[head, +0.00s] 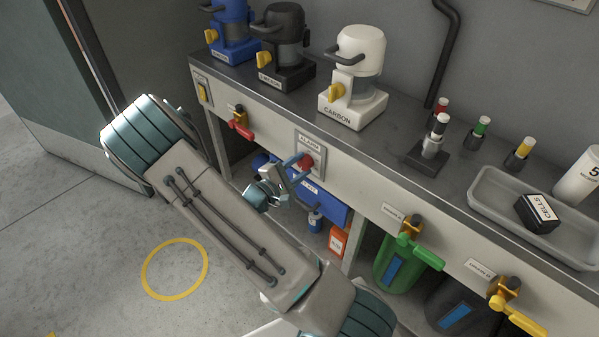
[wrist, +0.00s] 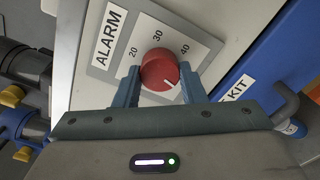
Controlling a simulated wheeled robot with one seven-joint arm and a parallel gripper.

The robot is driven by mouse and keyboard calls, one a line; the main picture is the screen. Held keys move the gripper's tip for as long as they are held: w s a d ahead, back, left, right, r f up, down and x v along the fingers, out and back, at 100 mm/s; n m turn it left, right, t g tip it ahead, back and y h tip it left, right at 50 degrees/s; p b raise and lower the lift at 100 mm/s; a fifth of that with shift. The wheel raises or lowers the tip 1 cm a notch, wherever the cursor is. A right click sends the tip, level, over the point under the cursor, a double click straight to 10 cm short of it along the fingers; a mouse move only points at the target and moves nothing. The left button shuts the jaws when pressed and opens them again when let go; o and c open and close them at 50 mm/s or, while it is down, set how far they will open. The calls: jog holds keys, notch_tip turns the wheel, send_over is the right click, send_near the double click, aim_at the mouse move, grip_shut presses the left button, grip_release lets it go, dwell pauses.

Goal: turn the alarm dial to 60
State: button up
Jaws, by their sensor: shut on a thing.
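The alarm dial (wrist: 158,66) is a round red knob on a grey plate labelled ALARM (wrist: 110,35), which sits tilted in the wrist view. The numbers 20, 30 and 40 show around it; any further marks are hidden. A white pointer line on the knob's face points to the lower right in that view, past the 40 side. My gripper (wrist: 159,82) is shut on the dial, one blue-grey finger on each side. In the head view the red dial (head: 306,162) is on the bench front, with my gripper (head: 293,176) at it.
A red-handled valve (head: 240,126) is left of the dial, and a green-handled one (head: 412,232) is to the right. A blue KIT box (head: 325,203) is below. Canisters, including the white CARBON one (head: 352,105), stand on the bench above.

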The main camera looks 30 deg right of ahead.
jog(key=m+b, duration=0.6)
jog(key=shift+w+f+b, duration=0.1)
jog(key=shift+f+b, duration=0.15)
jog(key=shift+b, duration=0.1)
jog(key=m+b, duration=0.3)
jog(key=shift+r, duration=0.25)
jog(key=shift+r+m+b, duration=0.1)
jog(key=shift+m+b, duration=0.2)
jog(key=shift+b, duration=0.1)
jog(key=o, duration=1)
jog(key=p+v, duration=0.3)
jog(key=v, duration=1.1)
jog(key=shift+d, duration=0.1)
